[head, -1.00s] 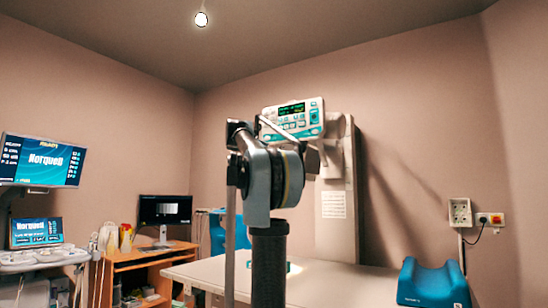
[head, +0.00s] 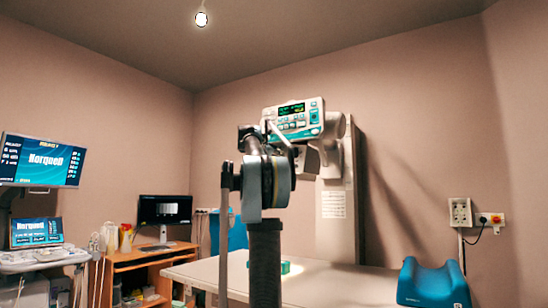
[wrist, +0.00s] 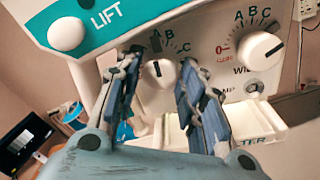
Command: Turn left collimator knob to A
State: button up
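The left collimator knob (wrist: 156,75) is a white dial with a dark pointer mark at its top, seen in the wrist view. My gripper (wrist: 161,63) is open, its two blue-grey fingers on either side of this knob. I cannot tell whether either finger touches it. The left finger covers part of the dial's scale; letters show to the knob's upper right. In the head view, the collimator panel (head: 292,118) with its green display is on the far side of my arm, and my gripper is hard to make out.
A second white knob (wrist: 259,51) with marks 0, A, B, C is at the right of the panel. A white button (wrist: 67,34) is beside the LIFT label. The table (head: 215,273) is below, with a blue cushion (head: 432,284) at right.

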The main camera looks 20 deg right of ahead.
jog(key=c, duration=0.5)
jog(key=shift+m, duration=0.5)
jog(key=o, duration=0.8)
jog(key=v, duration=1.2)
